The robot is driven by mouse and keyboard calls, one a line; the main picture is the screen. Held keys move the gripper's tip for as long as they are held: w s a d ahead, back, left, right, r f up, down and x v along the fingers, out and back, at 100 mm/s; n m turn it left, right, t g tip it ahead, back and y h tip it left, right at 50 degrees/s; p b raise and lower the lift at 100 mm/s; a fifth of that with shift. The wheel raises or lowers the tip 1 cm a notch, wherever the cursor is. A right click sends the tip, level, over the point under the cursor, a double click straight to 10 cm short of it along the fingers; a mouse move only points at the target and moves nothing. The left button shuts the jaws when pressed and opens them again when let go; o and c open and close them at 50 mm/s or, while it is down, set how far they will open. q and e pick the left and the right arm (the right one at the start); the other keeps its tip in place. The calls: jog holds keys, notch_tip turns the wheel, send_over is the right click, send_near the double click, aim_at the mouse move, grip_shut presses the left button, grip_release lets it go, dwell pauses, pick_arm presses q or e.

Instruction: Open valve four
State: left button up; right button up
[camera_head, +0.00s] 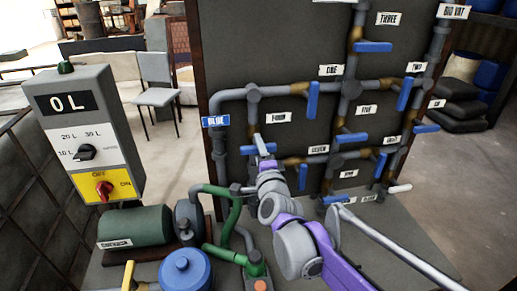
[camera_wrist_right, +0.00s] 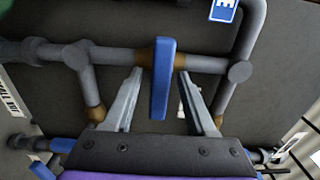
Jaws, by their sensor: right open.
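The label FOUR (camera_head: 278,117) is on the dark panel at the left part of the pipework. Below it, a blue valve handle (camera_head: 267,148) is partly hidden by my right gripper (camera_head: 262,155). In the right wrist view the blue handle (camera_wrist_right: 160,80) stands crosswise to a grey pipe with brass-coloured fittings. My right gripper also shows there (camera_wrist_right: 160,85), open, with one finger on each side of the handle and visible gaps between. My left gripper is not in view.
Other blue handles sit close by, one under ONE (camera_head: 312,100) and one near SEVEN (camera_head: 303,177). The BLUE sign (camera_head: 215,121) is at the panel's left edge. A control box (camera_head: 85,130) reading 0 L, a green motor (camera_head: 135,227) and green pipes stand at left.

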jog(key=shift+w, duration=0.15)
grip_shut()
jog(key=shift+n, duration=0.4)
jog(key=n, duration=0.8)
jog(key=shift+n, duration=0.3)
jog(key=n, duration=0.8)
jog(key=shift+n, duration=0.4)
